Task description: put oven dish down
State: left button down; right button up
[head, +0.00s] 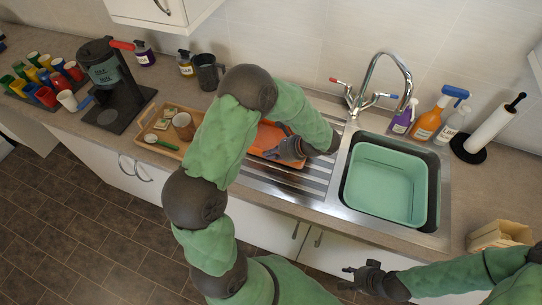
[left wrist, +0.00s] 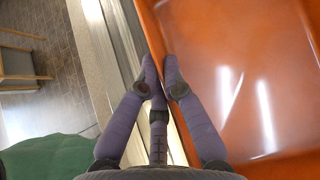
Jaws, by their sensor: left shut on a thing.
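The orange oven dish (head: 266,139) is at the drainboard (head: 320,182) left of the sink, partly hidden behind my left arm. In the left wrist view its glossy orange inside (left wrist: 240,75) fills the right half. My left gripper (head: 279,153) is shut on the dish's near rim; in the left wrist view its fingers (left wrist: 161,72) sit on both sides of the dish wall. I cannot tell whether the dish touches the drainboard. My right gripper (head: 348,277) is in front of the counter, low and away from the dish, with its fingers apart and empty.
A green basin (head: 385,185) sits in the sink under the tap (head: 385,65). A wooden tray (head: 150,135) with a brown cup stands left of the drainboard. Spray bottles (head: 437,115), a paper roll (head: 492,128) and a wooden box (head: 498,235) are at the right.

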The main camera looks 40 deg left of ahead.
pick_arm(q)
jog(key=shift+w+f, duration=0.1)
jog(key=shift+f, duration=0.5)
jog(key=shift+f, duration=0.2)
jog(key=c, duration=1.4)
grip_release()
jog(key=shift+r, duration=0.2)
jog(key=p+v, duration=0.1)
jog(key=v, duration=1.1)
